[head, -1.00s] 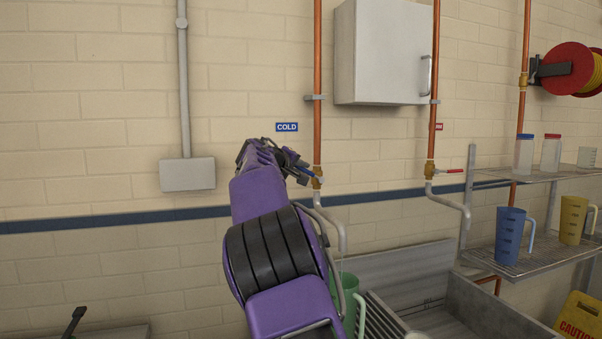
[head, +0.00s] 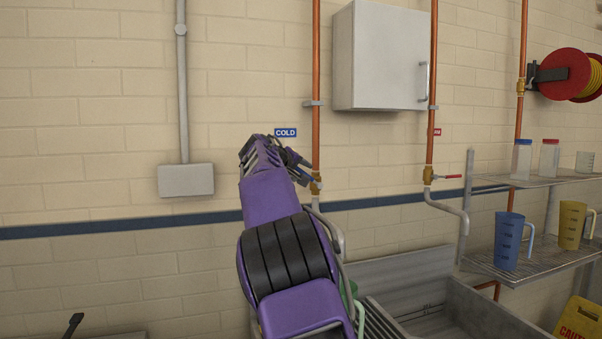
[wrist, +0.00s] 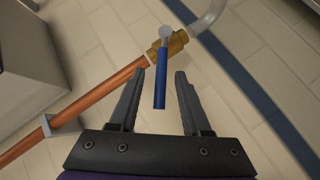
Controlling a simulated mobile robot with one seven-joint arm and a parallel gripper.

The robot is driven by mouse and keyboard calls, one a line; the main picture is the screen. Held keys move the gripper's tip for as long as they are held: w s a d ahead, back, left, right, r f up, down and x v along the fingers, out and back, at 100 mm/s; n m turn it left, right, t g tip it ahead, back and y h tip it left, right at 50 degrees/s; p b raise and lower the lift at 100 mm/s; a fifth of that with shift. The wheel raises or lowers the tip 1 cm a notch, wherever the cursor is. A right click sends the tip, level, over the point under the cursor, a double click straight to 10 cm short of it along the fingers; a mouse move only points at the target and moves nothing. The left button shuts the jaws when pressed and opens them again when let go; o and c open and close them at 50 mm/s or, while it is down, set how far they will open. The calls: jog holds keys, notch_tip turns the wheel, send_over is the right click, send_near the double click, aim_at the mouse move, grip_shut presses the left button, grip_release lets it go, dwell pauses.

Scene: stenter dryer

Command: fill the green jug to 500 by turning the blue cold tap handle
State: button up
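The blue cold tap handle (wrist: 160,88) hangs from a brass valve (wrist: 168,46) on a copper pipe. In the wrist view it lies between the two fingers of my gripper (wrist: 159,74), with a visible gap on each side. My gripper is open. In the head view my gripper (head: 298,168) is beside the brass valve below the COLD label (head: 286,132), largely hidden by my arm. The green jug (head: 349,291) is below the cold spout (head: 336,238), mostly hidden behind my arm. Its level marks and any water are not visible.
A hot tap with a red handle (head: 447,177) is to the right. A grey cabinet (head: 380,55) hangs between the pipes. A metal sink (head: 440,300) stands below. A shelf (head: 510,263) at right holds a blue jug (head: 508,240) and a yellow jug (head: 571,224).

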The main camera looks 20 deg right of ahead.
jog(key=shift+s+a, duration=0.1)
jog(key=b+v, duration=0.4)
jog(key=v, duration=1.3)
jog(key=shift+r, duration=0.15)
dwell(4.9)
